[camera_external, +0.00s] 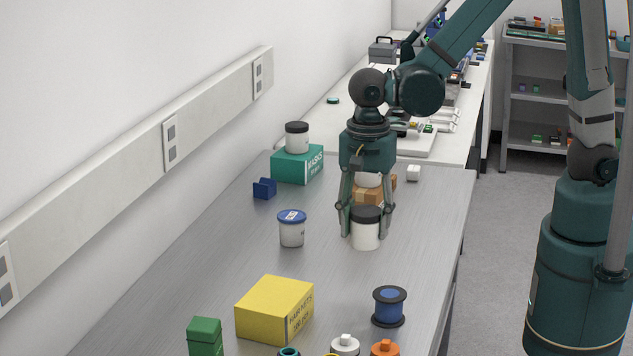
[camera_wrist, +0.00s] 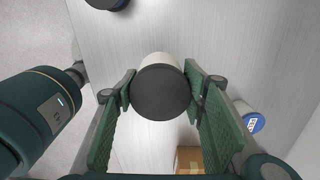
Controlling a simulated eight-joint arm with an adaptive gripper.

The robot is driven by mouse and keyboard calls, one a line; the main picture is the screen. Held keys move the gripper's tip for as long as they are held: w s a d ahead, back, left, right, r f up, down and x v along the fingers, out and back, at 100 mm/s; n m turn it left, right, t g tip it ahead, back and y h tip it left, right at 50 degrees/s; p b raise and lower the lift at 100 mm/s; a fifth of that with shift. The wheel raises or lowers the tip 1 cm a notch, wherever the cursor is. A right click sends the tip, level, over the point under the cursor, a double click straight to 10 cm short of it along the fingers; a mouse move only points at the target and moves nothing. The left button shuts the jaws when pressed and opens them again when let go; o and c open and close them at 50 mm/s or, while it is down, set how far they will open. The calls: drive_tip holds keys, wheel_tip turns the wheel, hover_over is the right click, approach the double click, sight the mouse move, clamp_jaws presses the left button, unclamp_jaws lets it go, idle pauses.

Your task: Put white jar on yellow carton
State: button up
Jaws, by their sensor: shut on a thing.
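My gripper (camera_external: 366,222) points down and is shut on a white jar (camera_external: 364,237) with a black lid. In the wrist view the black lid (camera_wrist: 161,92) sits between the two green finger pads. The jar is upright, at or close to the table surface; I cannot tell whether it touches. The yellow carton (camera_external: 268,309) lies on the table nearer the camera, to the left of my gripper. Its visible top is bare. It is not seen in the wrist view.
A blue-lidded white jar (camera_external: 291,231) stands left of my gripper. A brown box (camera_external: 371,195) is behind it. Another black-lidded jar (camera_external: 297,139) stands on a green carton (camera_external: 296,166). A blue spool (camera_external: 389,306) and green block (camera_external: 204,336) flank the yellow carton.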

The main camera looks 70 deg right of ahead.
drive_tip(key=w+a+r+p, duration=0.2)
drive_tip(key=w+a+r, duration=0.3)
drive_tip(key=w+a, duration=0.5)
wheel_tip(320, 180, up, 3)
drive_tip(key=n+p, duration=0.1)
hover_over(274, 295)
drive_tip(key=shift+f, duration=0.2)
drive_tip(key=shift+d+f+p, duration=0.1)
drive_tip(key=shift+f+p, duration=0.25)
drive_tip(key=shift+f, duration=2.55)
drive_tip(key=shift+f, duration=0.15)
drive_tip(key=shift+f, duration=1.95)
drive_tip(key=shift+f, duration=0.15)
drive_tip(key=o, duration=1)
drive_tip(key=shift+c, duration=0.2)
